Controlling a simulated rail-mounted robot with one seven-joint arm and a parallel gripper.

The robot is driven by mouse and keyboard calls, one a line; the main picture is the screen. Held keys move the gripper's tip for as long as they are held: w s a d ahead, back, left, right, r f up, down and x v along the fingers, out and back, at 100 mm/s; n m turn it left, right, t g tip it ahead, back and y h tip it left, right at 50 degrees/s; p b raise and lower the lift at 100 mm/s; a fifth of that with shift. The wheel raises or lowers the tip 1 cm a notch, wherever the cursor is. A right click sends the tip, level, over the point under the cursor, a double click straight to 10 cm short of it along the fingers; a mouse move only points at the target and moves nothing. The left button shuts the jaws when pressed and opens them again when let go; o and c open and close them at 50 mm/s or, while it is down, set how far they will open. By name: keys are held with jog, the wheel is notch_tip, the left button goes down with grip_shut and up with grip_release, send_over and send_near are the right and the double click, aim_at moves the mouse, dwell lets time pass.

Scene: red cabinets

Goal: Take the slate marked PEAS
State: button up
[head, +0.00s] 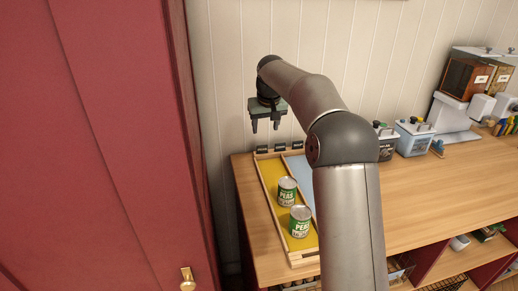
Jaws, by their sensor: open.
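My gripper (265,127) hangs above the back left of the wooden counter, pointing down. It is open and nothing shows between its fingers. Below it, along the back edge of a wooden tray, stand small dark slates: a left one (262,149), a middle one (279,147) and a right one (297,145). Their writing is too small to read, so I cannot tell which says PEAS. The gripper is apart from them. More slates to the right could be hidden by my arm.
Two green PEAS cans, a back one (287,191) and a front one (300,221), stand in the tray's yellow section (268,172). A blue section lies beside it, partly behind my arm. A red cabinet (110,150) rises at left. The counter (430,185) is clear at right; containers line its back.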

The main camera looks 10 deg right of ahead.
send_near(262, 147)
jog(key=shift+t, duration=0.4)
jog(key=shift+s+p+x, duration=0.15)
jog(key=shift+p+x, duration=1.05)
jog(key=shift+x, duration=1.15)
jog(key=shift+s+p+x, duration=0.15)
jog(key=shift+p+x, duration=1)
jog(key=shift+x, duration=1.2)
jog(key=shift+d+f, duration=0.1)
jog(key=shift+f, duration=0.05)
jog(key=c, duration=0.7)
